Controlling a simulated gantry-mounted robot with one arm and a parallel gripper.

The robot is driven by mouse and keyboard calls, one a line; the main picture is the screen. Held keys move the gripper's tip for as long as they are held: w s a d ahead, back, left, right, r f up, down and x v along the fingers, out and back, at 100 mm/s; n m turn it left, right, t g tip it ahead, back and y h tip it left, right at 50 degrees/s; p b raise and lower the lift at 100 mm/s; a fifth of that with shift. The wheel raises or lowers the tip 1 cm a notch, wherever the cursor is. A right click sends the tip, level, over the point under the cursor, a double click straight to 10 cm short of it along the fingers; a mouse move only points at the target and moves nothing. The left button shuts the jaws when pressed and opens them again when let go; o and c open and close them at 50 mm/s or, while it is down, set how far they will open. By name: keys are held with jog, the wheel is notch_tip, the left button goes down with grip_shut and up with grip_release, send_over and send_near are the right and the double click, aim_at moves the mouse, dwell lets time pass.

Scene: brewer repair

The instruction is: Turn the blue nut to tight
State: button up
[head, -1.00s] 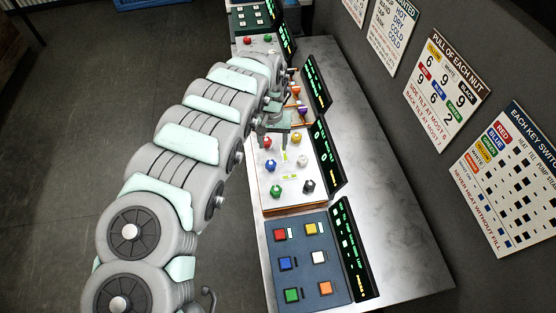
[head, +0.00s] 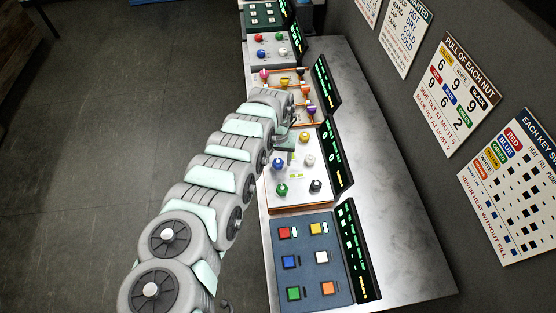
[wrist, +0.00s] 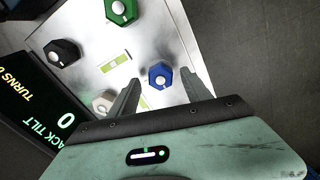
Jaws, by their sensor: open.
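The blue nut (head: 278,163) sits at the left edge of the white panel (head: 296,172), just in front of my gripper (head: 284,147). In the wrist view, the blue nut (wrist: 161,75) has a pale round centre and lies between the two spread fingers of my gripper (wrist: 160,84). The fingers are open, one on each side of it, with visible gaps. I cannot tell how far above the panel the fingertips are. The digital display (wrist: 45,115) shows "TURNS", "BACK TILT" and a 0, partly cut off.
Close by on the panel are a green nut (wrist: 120,12), a black nut (wrist: 64,52), a white nut (wrist: 104,102) and a yellow nut (head: 304,137). A small level vial (wrist: 116,62) lies among them. A blue key panel (head: 308,262) stands nearer. The bench's right side is clear.

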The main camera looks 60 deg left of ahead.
jog(key=shift+s+d+f, duration=0.1)
jog(key=shift+f, duration=0.5)
jog(key=shift+c, duration=0.3)
grip_shut()
